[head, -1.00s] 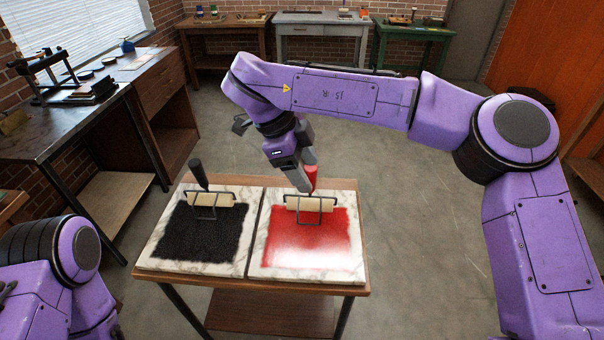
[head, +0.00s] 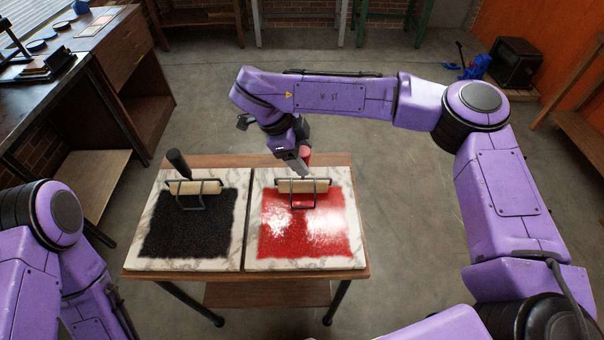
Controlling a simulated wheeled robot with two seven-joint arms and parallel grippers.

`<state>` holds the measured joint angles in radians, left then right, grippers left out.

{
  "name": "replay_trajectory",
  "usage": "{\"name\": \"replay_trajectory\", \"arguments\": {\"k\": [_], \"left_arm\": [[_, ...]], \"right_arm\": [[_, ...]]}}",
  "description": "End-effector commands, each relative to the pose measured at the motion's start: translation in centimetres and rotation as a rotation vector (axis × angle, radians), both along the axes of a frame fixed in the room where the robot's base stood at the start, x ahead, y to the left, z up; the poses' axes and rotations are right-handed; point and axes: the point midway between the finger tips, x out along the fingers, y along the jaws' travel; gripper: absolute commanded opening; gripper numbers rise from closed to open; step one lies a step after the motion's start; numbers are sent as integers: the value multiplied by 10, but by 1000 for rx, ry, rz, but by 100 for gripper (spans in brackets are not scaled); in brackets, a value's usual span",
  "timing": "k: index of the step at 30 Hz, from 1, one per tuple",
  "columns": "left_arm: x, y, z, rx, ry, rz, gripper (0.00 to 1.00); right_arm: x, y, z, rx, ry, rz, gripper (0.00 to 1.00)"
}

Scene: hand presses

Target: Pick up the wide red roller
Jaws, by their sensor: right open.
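The roller with the red handle (head: 304,186) rests at the back of the right marble slab, on the upper edge of the red ink patch (head: 304,235). Its cream cylinder and wire frame show, and its red handle points away from me. My right gripper (head: 303,168) is above the slab's back edge, at the red handle, with its jaws open. The fingers partly hide the handle, and I cannot tell if they touch it. My left arm shows at the lower left, but its gripper is out of the picture.
A black-handled roller (head: 194,188) lies on the left slab with black ink (head: 188,225). Both slabs stand on a small wooden table (head: 240,161). A long workbench (head: 75,75) stands at the left. Grey floor (head: 410,200) is clear right of the table.

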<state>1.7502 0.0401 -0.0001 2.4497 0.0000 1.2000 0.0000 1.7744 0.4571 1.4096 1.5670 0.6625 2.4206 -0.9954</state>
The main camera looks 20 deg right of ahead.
Motion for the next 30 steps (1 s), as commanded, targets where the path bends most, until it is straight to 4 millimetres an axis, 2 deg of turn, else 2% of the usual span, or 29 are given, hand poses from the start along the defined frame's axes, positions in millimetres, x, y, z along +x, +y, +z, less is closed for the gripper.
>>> {"name": "replay_trajectory", "arguments": {"k": [8, 13, 24, 28, 30], "left_arm": [[0, 0, 1, -1, 1, 0, 94], [0, 0, 1, -1, 1, 0, 94], [0, 0, -1, -1, 1, 0, 94], [0, 0, -9, -1, 1, 0, 94], [0, 0, -16, -1, 1, 0, 94]], "right_arm": [[-1, -3, -6, 0, -2, 0, 64], [-1, -3, -6, 1, -1, -1, 9], [-1, -3, -3, -1, -2, 0, 9], [0, -3, 8, -1, -6, -2, 9], [1, -3, 22, -2, -10, -1, 9]]}}
